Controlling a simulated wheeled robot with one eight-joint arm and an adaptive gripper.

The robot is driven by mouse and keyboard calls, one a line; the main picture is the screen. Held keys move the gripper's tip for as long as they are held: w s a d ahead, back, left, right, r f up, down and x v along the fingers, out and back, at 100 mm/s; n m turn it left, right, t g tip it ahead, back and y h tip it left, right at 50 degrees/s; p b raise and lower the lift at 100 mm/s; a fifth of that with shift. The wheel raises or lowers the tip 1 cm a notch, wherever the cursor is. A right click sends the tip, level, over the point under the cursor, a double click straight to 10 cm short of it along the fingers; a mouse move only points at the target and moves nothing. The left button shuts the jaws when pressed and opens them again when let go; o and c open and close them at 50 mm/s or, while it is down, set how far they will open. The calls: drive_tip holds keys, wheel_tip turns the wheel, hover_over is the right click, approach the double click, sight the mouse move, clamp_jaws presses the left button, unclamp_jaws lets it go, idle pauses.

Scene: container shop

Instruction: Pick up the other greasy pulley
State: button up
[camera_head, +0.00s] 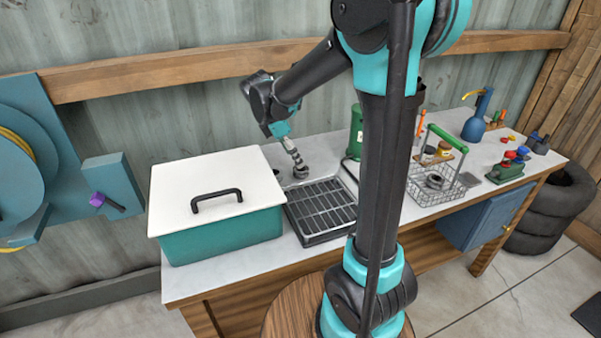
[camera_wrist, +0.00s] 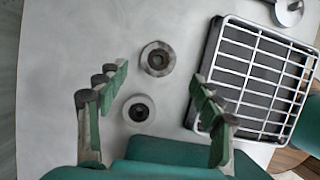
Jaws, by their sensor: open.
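Two small round grey pulleys with dark centres lie on the light worktop in the wrist view. One pulley (camera_wrist: 157,58) lies just past the level of my fingertips. The other pulley (camera_wrist: 138,108) lies lower in the picture, between the lines of my fingers, nearer the left one. My gripper (camera_wrist: 161,78) is open and empty, its green-grey fingers spread wide. In the head view my gripper (camera_head: 296,163) points down over the worktop, behind the black rack. The pulleys are hard to make out there. I cannot tell how high the fingertips are above them.
A black tray with a metal grate (camera_wrist: 212,65) lies close to my right finger. In the head view a teal box with a white lid (camera_head: 190,180) stands left of the grate tray (camera_head: 309,238). A wire basket (camera_head: 420,192) with a dark ring (camera_head: 435,181) stands right.

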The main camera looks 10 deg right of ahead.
sight(301, 172)
drive_tip(key=shift+x, duration=3.15)
drive_tip(key=shift+w, duration=0.15)
drive_tip(key=c, duration=1.2)
drive_tip(key=shift+r, duration=0.15)
